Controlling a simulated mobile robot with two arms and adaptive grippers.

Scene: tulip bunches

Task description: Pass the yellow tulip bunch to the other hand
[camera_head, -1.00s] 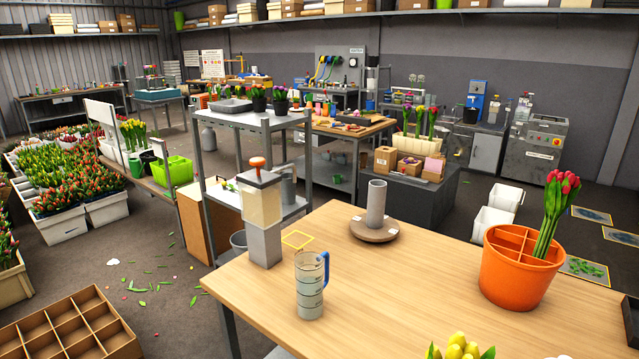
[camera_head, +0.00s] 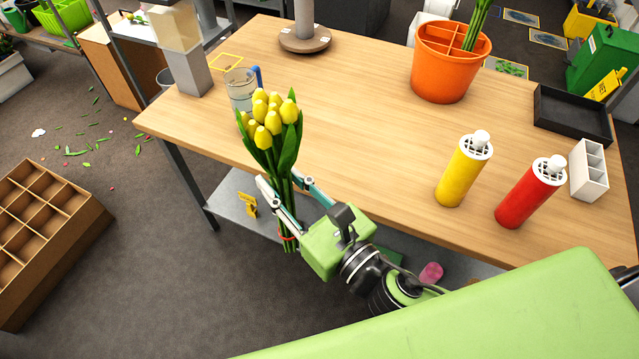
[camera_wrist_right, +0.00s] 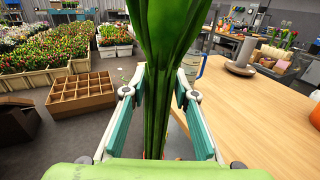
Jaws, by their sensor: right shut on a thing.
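The yellow tulip bunch (camera_head: 269,121) is upright in the head view, in front of the table's near edge. My right gripper (camera_head: 283,188) is shut on its green stems, below the flower heads. A red band shows low on the stems. In the right wrist view the stems (camera_wrist_right: 160,85) stand between the two fingers of the right gripper (camera_wrist_right: 157,92); the flower heads are out of that view. My left gripper is not in view.
The wooden table (camera_head: 350,130) lies behind the bunch. On it are a measuring jug (camera_head: 239,92), partly behind the flowers, an orange pot (camera_head: 447,75), a yellow bottle (camera_head: 461,172), a red bottle (camera_head: 528,193), a white holder (camera_head: 589,170) and a black tray (camera_head: 572,116). A divided cardboard box (camera_head: 50,235) is at left.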

